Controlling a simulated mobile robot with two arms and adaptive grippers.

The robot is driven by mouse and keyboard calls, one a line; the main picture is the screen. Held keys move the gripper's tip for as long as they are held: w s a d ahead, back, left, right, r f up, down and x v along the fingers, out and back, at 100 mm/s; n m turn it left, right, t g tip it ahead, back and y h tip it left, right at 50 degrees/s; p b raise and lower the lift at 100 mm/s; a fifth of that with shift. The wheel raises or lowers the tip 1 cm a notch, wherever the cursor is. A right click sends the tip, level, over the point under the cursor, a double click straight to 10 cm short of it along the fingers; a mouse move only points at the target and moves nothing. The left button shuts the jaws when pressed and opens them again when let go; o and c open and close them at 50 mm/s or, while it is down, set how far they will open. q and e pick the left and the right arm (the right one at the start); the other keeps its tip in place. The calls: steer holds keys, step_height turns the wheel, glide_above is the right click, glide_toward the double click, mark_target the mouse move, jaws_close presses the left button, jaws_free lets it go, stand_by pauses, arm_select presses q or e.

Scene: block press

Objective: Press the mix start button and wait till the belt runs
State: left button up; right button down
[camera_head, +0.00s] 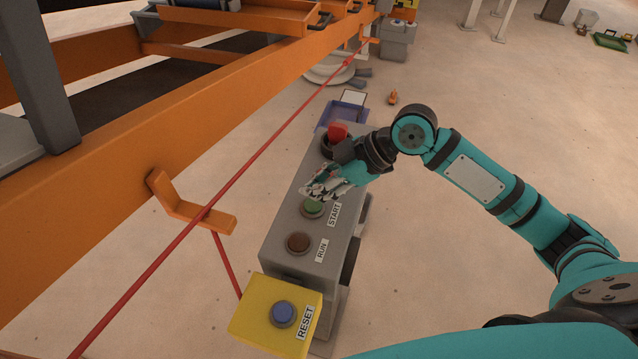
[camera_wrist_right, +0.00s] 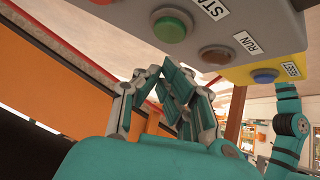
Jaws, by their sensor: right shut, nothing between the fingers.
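The green START button (camera_head: 313,209) sits on top of the grey control box (camera_head: 283,227). It also shows in the right wrist view (camera_wrist_right: 173,26). My right gripper (camera_head: 312,192) is shut and empty, its fingertips close to the button on its far side in the head view. A gap shows between fingers and button in the wrist view, so they look apart. The RUN lamp (camera_head: 299,243) is dark brown and looks unlit. The dark belt (camera_head: 135,88) lies within the orange frame; whether it moves cannot be told. My left gripper is not in view.
A red knob (camera_head: 338,131) is at the box's far end. A yellow box (camera_head: 254,320) with a blue RESET button (camera_head: 284,313) is at the near end. A red cord (camera_head: 238,177) runs along the orange frame (camera_head: 190,119). The floor right of the box is open.

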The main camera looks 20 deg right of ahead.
steer(key=b+v, duration=0.2)
steer(key=v, duration=0.7)
steer(key=shift+d+r+b, duration=0.15)
steer(key=shift+r+b, duration=0.15)
steer(key=shift+b, duration=0.1)
